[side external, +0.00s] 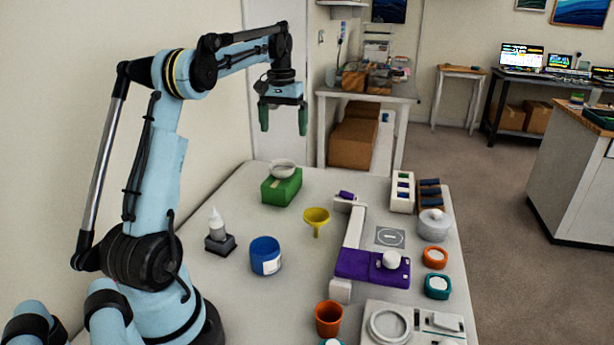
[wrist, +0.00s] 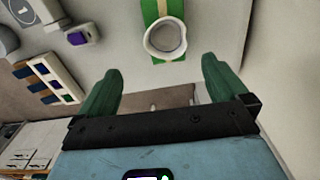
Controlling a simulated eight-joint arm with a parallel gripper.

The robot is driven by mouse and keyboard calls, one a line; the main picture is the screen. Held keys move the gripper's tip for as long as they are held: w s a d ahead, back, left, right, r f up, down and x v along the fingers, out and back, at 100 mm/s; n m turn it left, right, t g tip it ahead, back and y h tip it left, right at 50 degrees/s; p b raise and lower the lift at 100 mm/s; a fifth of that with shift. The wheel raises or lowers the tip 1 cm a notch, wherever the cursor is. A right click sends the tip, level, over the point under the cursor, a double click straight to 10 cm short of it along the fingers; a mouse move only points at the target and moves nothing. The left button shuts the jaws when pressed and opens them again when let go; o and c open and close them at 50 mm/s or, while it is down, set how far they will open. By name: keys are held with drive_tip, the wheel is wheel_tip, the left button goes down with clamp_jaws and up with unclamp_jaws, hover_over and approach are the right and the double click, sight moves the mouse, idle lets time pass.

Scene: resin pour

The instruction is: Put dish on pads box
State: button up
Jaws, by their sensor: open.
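A small white-grey dish (side external: 282,169) sits on top of the green pads box (side external: 281,188) at the far left part of the table. The dish also shows in the wrist view (wrist: 166,39), resting on the green box (wrist: 149,12). My gripper (side external: 284,118) is open and empty. It hangs in the air above the dish and box, clear of both. In the wrist view its two green fingers (wrist: 158,82) stand wide apart, with the dish beyond them and nothing between.
A yellow funnel (side external: 317,217), a blue jar (side external: 265,256) and a white bottle (side external: 216,224) stand nearby. A purple device (side external: 362,266) and several small containers are on the right. Bare table (side external: 240,204) lies left of the box.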

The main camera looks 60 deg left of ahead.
drive_tip(key=d+r+m+t+y, duration=0.1)
drive_tip(key=d+r+m+t, duration=0.2)
drive_tip(key=d, duration=1.6)
drive_tip(key=s+d+f+m+t, duration=0.2)
drive_tip(key=s+d+f+m, duration=0.1)
drive_tip(key=d, duration=0.4)
drive_tip(key=s+d+f+m+t+h, duration=0.1)
drive_tip(key=s+d+f+m+t, duration=0.1)
drive_tip(key=s+d+f, duration=0.3)
drive_tip(key=d, duration=0.3)
drive_tip(key=shift+m, duration=0.4)
